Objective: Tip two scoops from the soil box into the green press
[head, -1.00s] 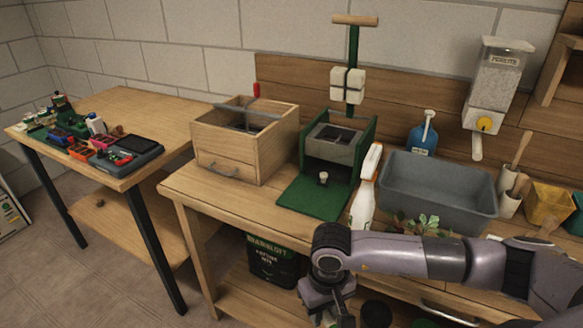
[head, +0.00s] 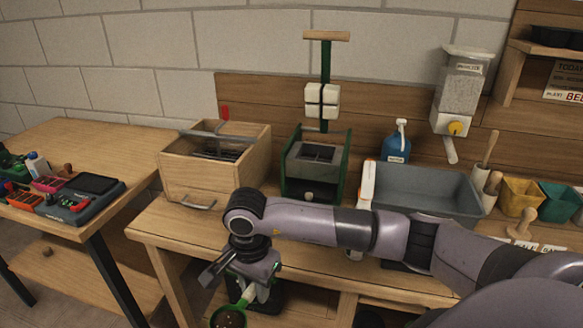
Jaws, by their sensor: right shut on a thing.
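My right gripper (head: 246,282) hangs in front of the bench's front edge, low in the picture. It is shut on the handle of a green scoop (head: 215,313). The scoop's bowl holds dark, speckled stuff and is partly cut off by the bottom edge. The green press (head: 285,176) stands on the bench beyond my right arm, with a tall post and a wooden crossbar. My left gripper is out of view.
A grey tub (head: 425,185), a blue bottle (head: 396,147) and a white spray bottle (head: 367,186) stand right of the press. A perlite dispenser (head: 459,92) hangs on the wall. A side table (head: 95,145) with small items is at left.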

